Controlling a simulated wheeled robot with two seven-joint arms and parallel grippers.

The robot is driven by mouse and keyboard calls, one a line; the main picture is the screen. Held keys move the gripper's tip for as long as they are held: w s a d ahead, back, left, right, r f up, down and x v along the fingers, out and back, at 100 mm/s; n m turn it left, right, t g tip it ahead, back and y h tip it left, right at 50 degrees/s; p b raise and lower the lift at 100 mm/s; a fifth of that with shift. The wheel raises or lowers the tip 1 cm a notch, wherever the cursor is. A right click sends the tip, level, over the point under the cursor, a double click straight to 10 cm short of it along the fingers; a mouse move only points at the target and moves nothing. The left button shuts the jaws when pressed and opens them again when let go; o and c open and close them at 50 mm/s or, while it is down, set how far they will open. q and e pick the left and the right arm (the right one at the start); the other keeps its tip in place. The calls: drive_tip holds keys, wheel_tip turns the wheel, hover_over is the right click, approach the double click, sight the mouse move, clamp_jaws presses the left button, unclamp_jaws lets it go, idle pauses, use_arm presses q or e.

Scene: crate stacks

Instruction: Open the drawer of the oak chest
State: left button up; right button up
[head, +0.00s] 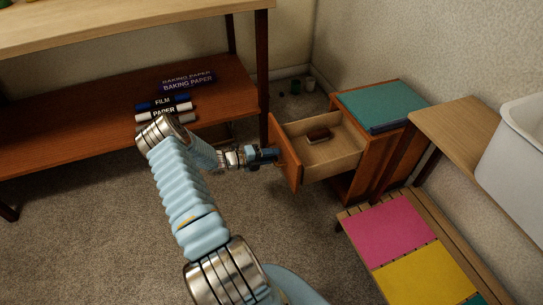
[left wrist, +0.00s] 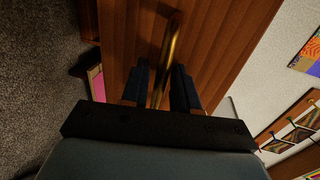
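The oak chest (head: 376,187) stands against the right wall. Its drawer (head: 346,166) is pulled well out, with the inside showing and a small dark brown item (head: 318,135) lying in it. My left gripper (head: 274,154) is at the outer face of the drawer front (head: 285,151). In the left wrist view its two dark fingers (left wrist: 161,88) stand close on either side of the brass handle (left wrist: 172,42) and appear shut on it. The wooden drawer front (left wrist: 215,35) fills the view behind them. My right gripper is in neither view.
A teal item (head: 380,102) lies on the chest. A low slatted bench (head: 347,214) with pink and yellow pads is in front of the chest at right. A shelf unit (head: 70,110) with boxed rolls stands at left. Carpet (head: 90,230) is clear at lower left.

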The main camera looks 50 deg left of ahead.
use_arm(q)
drive_tip(key=v, duration=1.3)
drive_tip(key=shift+s+a, duration=0.15)
drive_tip(key=shift+s, duration=0.25)
drive_tip(key=w+d+f+m+g+h, duration=0.1)
drive_tip(key=d+f+m+g, duration=0.2)
drive_tip(key=d+m, duration=0.35)
drive_tip(key=w+d+f+m+g+h, duration=0.1)
drive_tip(key=d+f+m+g, duration=0.25)
drive_tip(key=d, duration=0.65)
drive_tip(key=d+f+m+g+h, duration=0.25)
drive_tip(key=d+m+g, duration=0.2)
drive_tip(key=d, duration=0.35)
drive_tip(key=s+d+f+m+g+y, duration=0.2)
drive_tip(key=s+d+m+y, duration=0.15)
drive_tip(key=d+m, duration=0.55)
drive_tip(key=s+d+f+m+g+y, duration=0.2)
drive_tip(key=s+d+m+g, duration=0.3)
drive_tip(key=m, duration=0.8)
drive_tip(key=w+d+r+m+t, duration=0.3)
drive_tip(key=d+m, duration=0.5)
drive_tip(key=m, duration=0.3)
drive_tip(key=shift+d+r+t+y, duration=0.25)
drive_tip(key=shift+r+t+y, duration=0.15)
drive_tip(key=shift+r+t, duration=0.35)
